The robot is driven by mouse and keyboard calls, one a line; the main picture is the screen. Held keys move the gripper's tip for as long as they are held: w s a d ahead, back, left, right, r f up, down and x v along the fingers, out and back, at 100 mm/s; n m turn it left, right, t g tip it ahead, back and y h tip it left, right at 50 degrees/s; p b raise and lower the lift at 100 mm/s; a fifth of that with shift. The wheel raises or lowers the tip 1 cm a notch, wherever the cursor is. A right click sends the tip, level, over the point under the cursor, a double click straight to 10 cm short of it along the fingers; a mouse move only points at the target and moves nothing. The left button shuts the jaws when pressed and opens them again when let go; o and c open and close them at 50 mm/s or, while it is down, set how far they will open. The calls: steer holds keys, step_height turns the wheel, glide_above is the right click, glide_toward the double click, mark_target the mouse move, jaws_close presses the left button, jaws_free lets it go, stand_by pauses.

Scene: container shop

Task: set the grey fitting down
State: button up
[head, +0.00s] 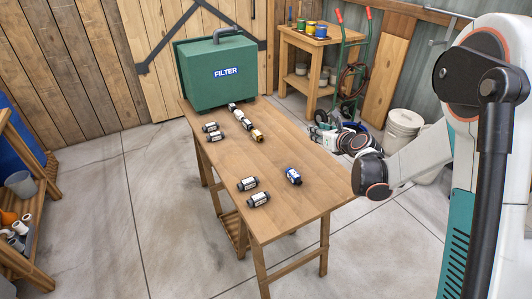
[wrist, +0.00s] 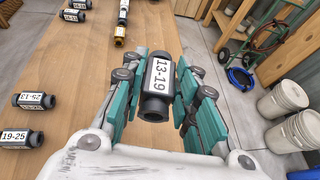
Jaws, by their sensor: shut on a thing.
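My gripper (wrist: 160,78) is shut on a dark grey fitting (wrist: 157,88) with a white label reading 13-19, its teal fingers on both sides of it. In the head view my gripper (head: 323,133) is beyond the right edge of the wooden table (head: 225,185), raised off its top; the held fitting is too small there to make out clearly. Two similar dark fittings (head: 248,184) (head: 258,199) lie at the near middle of the table, and two more (head: 210,127) (head: 215,137) lie farther back.
A row of joined fittings with a brass-coloured end (head: 257,136) leads from the green FILTER box (head: 218,75). Bare wood lies mid-table and at the near end. White buckets (head: 403,128) and a hand truck (head: 353,60) stand beyond.

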steer(key=w+a+n+y, duration=0.1)
steer(key=w+a, duration=1)
steer(key=g+b, duration=0.1)
steer(key=b, duration=0.3)
glide_above(270, 152)
steer(key=shift+n+y, duration=0.4)
step_height(270, 152, down, 14)
steer(key=shift+s+a+r, duration=0.1)
steer(key=shift+r, duration=0.1)
steer(key=shift+f+b, duration=0.7)
steer(key=shift+f, duration=2)
steer(key=shift+f, duration=0.15)
steer(key=o, duration=1.1)
steer(key=shift+c, duration=0.2)
